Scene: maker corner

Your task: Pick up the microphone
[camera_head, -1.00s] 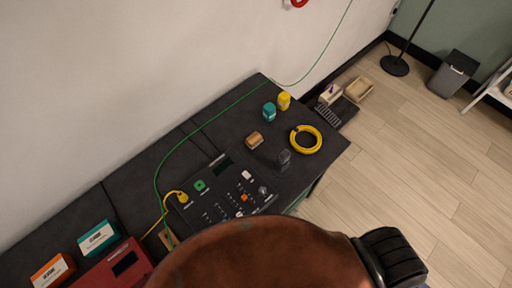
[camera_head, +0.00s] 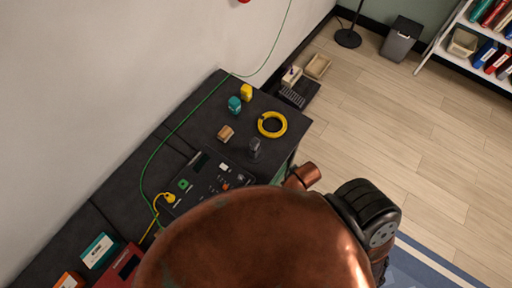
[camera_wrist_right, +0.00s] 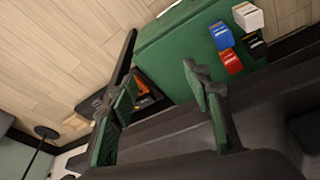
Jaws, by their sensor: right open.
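A small dark grey upright item (camera_head: 254,147) stands on the black table (camera_head: 205,120), near its front right edge. It may be the microphone, but it is too small to be sure. My right gripper (camera_wrist_right: 160,80) shows in the right wrist view, with its two green-padded fingers spread and nothing between them. The dark grey item cannot be made out in that view. My large copper-coloured arm covers the lower middle of the head view. My left gripper is in neither view.
A yellow ring (camera_head: 272,125), a teal jar (camera_head: 234,105), a yellow jar (camera_head: 246,92) and a brown block (camera_head: 225,133) surround the dark item. A control panel (camera_head: 205,179) lies nearer. The wrist view shows a green surface (camera_wrist_right: 165,62) with small boxes (camera_wrist_right: 222,37) on it.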

